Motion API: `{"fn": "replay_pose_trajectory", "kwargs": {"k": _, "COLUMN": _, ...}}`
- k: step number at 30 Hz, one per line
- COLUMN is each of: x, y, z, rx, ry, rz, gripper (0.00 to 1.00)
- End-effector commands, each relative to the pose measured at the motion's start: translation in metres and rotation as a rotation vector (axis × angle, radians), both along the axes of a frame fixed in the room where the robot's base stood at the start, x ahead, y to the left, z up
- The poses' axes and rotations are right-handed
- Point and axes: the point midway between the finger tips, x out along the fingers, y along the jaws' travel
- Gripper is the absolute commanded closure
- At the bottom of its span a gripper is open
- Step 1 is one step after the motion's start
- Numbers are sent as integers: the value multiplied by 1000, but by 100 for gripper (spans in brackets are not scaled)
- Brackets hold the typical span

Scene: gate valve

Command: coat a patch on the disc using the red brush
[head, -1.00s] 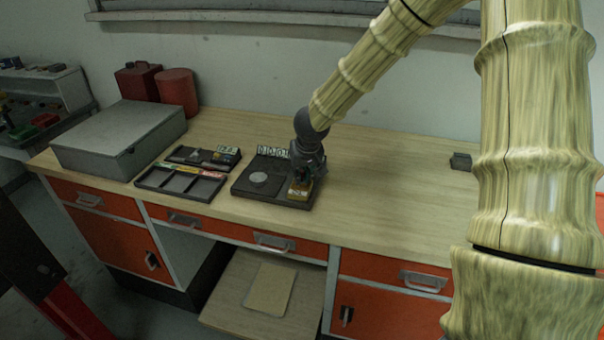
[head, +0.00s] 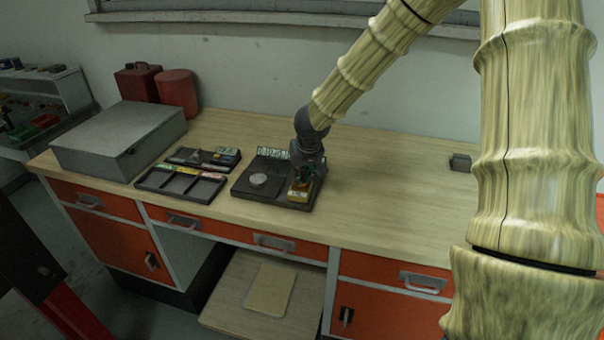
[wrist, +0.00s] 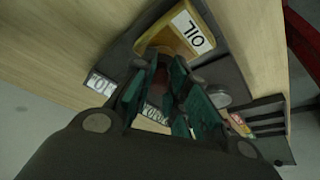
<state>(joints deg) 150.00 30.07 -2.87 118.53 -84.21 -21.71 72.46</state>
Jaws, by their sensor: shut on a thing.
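The disc (head: 258,181) is a flat, round, pale grey piece on the dark board (head: 247,191). It also shows in the wrist view (wrist: 216,98), partly behind a finger. A yellow pot (head: 299,191) marked OIL stands at the board's right front; it also shows in the wrist view (wrist: 178,36). My gripper (head: 305,176) is low over the right part of the board, close to the pot and to the right of the disc. Its green-padded fingers are shut on a dull reddish piece, the red brush (wrist: 160,82), mostly hidden between them. Its bristles cannot be made out.
A dark compartment tray (head: 181,184) with small coloured marks lies left of the board. Behind it is another dark tray (head: 203,158). A large grey case (head: 118,138) stands farther left. A small dark block (head: 460,162) sits at right; the bench between is clear.

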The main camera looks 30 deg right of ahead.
Motion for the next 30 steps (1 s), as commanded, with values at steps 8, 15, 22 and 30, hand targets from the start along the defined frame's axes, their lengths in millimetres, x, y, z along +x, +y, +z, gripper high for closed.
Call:
{"fn": "replay_pose_trajectory", "kwargs": {"k": 8, "x": 1, "y": 0, "z": 21, "rx": 1, "ry": -2, "rz": -1, "gripper": 100}}
{"fn": "replay_pose_trajectory", "kwargs": {"k": 15, "x": 1, "y": 0, "z": 36, "rx": -1, "ry": -3, "rz": 0, "gripper": 100}}
{"fn": "replay_pose_trajectory", "kwargs": {"k": 22, "x": 1, "y": 0, "z": 50, "rx": -1, "ry": -3, "rz": 0, "gripper": 100}}
{"fn": "replay_pose_trajectory", "kwargs": {"k": 30, "x": 1, "y": 0, "z": 63, "rx": 0, "ry": -3, "rz": 0, "gripper": 100}}
